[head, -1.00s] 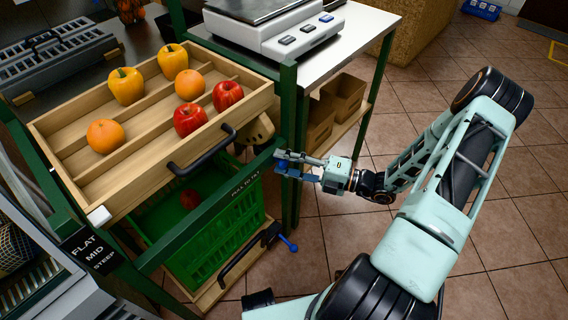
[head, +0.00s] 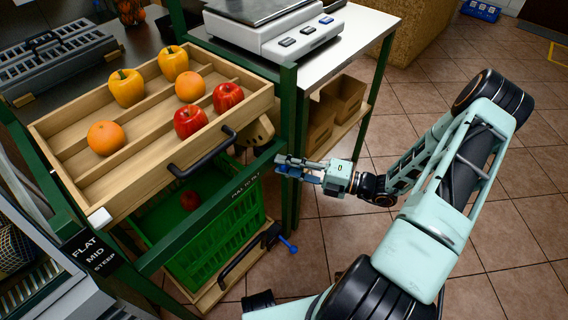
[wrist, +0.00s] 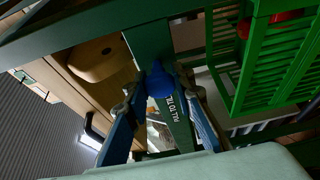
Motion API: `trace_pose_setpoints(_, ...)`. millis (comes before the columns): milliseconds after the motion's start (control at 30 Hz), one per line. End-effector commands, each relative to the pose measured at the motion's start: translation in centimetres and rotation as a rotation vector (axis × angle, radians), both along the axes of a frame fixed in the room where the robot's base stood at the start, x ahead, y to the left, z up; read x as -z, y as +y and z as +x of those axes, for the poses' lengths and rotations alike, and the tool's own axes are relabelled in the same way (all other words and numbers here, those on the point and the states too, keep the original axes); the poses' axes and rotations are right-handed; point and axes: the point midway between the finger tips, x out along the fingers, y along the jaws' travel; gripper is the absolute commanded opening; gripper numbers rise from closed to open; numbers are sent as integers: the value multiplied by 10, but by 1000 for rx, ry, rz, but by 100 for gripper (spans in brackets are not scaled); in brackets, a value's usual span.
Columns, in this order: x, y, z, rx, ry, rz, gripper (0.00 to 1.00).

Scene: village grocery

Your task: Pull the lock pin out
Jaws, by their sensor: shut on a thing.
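The lock pin shows as a blue knob (wrist: 158,82) at the green post, between my fingers in the wrist view. My gripper (wrist: 157,98) is shut on this knob, one blue finger on each side. In the head view my gripper (head: 281,167) reaches in from the right at the green front rail, just right of the tray. There the fingers cover the pin, and its shaft is hidden. The tilting wooden tray (head: 150,185) holds yellow peppers, oranges and red apples. I cannot tell how far the pin sits in its hole.
A green crate (head: 225,235) stands below the tray with a red fruit inside. A blue-ended lever (head: 289,246) sticks out low at its right. A scale (head: 280,35) stands on the counter behind. Tiled floor (head: 420,125) is open to the right.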

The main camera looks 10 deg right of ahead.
Motion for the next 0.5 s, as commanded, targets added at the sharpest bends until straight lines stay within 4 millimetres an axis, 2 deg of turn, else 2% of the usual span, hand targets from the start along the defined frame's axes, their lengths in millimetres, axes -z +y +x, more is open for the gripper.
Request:
trace_pose_setpoints(200,-1,-16,-23,-1,1,0,0)
trace_pose_setpoints(433,1,-17,-25,-2,3,-1,0)
trace_pose_setpoints(467,1,-17,-25,-2,3,-1,25)
trace_pose_setpoints(500,1,-17,-25,-2,3,-1,29)
